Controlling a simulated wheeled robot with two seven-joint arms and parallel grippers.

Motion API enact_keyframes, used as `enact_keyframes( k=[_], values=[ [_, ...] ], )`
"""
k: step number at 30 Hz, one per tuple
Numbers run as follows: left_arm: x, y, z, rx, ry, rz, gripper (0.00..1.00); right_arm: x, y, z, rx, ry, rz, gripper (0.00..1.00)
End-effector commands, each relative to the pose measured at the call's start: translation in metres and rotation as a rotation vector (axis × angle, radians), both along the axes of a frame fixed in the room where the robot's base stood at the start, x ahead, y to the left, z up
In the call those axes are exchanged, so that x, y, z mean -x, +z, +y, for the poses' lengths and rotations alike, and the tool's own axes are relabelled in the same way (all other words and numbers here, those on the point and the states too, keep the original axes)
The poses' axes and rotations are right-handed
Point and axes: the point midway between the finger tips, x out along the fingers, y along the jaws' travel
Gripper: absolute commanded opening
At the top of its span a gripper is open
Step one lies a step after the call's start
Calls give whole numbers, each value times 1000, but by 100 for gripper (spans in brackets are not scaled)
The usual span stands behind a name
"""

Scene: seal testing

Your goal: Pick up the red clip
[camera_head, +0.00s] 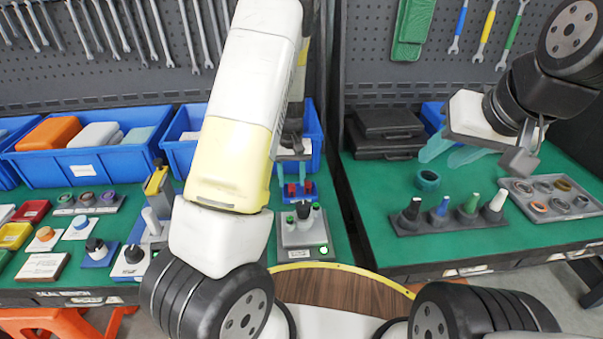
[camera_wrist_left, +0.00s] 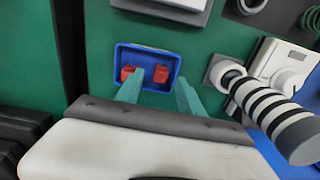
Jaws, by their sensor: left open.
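Two small red clips sit in a blue tray (camera_wrist_left: 147,52). In the left wrist view, one red clip (camera_wrist_left: 127,73) is beside the left fingertip, which partly covers it, and the other red clip (camera_wrist_left: 160,73) shows between the fingertips. In the head view, they are a left red clip (camera_head: 291,190) and a right red clip (camera_head: 308,187). My left gripper (camera_wrist_left: 160,80) is open with teal fingers, just in front of the tray. It also shows in the head view (camera_head: 292,172). My right gripper (camera_head: 452,150) is open and empty above the right table.
Blue bins (camera_head: 92,165) line the back left. A rack of coloured cones (camera_head: 450,222) and a grey ring tray (camera_head: 555,215) stand on the right table. A gap separates the tables.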

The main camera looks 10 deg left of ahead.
Motion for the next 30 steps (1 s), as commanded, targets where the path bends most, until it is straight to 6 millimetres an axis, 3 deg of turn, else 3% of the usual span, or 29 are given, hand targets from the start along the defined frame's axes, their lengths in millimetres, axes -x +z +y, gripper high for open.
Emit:
enact_keyframes(
  k=[4, 11, 18, 26, 30],
  values=[
    [0, -14, 0, 0, 0, 0, 45, 0, 0, 0, 0, 0, 0, 36],
    [-1, -15, 0, 0, -1, -1, 45, 0, 0, 0, 0, 0, 0, 36],
    [-1, -14, 0, 1, 0, -1, 0, 0, 0, 0, 0, 0, 0, 36],
    [-1, -14, 0, 1, 0, -1, 0, 0, 0, 0, 0, 0, 0, 36],
    [-2, -4, -1, 2, 0, -5, 0, 0, 0, 0, 0, 0, 0, 36]
  ],
)
